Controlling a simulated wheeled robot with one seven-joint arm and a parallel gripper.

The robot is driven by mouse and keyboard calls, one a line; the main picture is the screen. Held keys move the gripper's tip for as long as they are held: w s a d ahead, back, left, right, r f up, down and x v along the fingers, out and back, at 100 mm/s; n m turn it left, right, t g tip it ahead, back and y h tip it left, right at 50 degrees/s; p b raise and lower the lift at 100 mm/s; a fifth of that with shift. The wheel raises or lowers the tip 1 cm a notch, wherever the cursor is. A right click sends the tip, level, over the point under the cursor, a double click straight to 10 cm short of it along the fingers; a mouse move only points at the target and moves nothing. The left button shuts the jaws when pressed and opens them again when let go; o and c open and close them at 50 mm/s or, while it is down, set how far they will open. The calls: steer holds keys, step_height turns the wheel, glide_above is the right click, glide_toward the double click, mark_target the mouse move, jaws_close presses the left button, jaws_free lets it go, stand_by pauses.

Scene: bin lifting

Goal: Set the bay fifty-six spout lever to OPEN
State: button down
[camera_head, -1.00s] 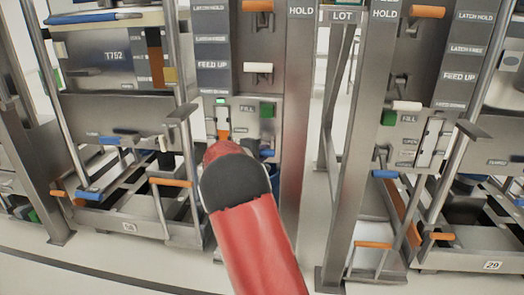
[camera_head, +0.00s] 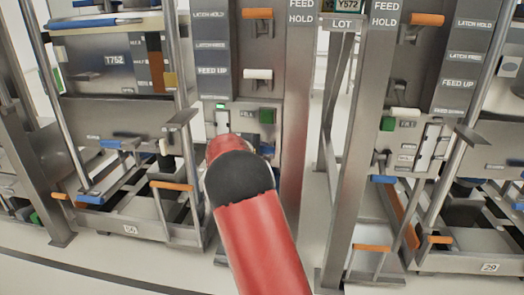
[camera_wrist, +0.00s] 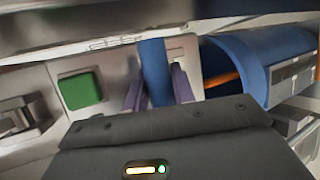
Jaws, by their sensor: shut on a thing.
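In the wrist view, the blue lever handle (camera_wrist: 153,68) stands between the two purple fingers of my gripper (camera_wrist: 159,88). My gripper is shut on this handle, in front of a pale metal panel with a green block (camera_wrist: 80,90). In the head view, my red forearm covers the gripper and most of the lever area, below the panel's green block (camera_head: 266,116). A small number plate (camera_head: 130,229), which seems to read 56, is on the bin frame at lower left. I cannot read the lever's position marks.
In the wrist view, a blue cylinder (camera_wrist: 285,52) with an orange bar inside stands right of the handle. In the head view, a steel post (camera_head: 297,120) rises right of my arm. A similar bay with plate 29 (camera_head: 490,267) is at right. Clear floor lies in front.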

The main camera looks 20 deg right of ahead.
steer(key=shift+r, duration=0.35)
steer(key=c, duration=1.2)
jaws_free()
steer(key=shift+o, duration=0.6)
steer(key=shift+f, duration=0.15)
steer(key=b+v, duration=0.1)
steer(key=v, duration=0.6)
steer(key=shift+s+a, duration=0.15)
steer(key=shift+a, duration=0.15)
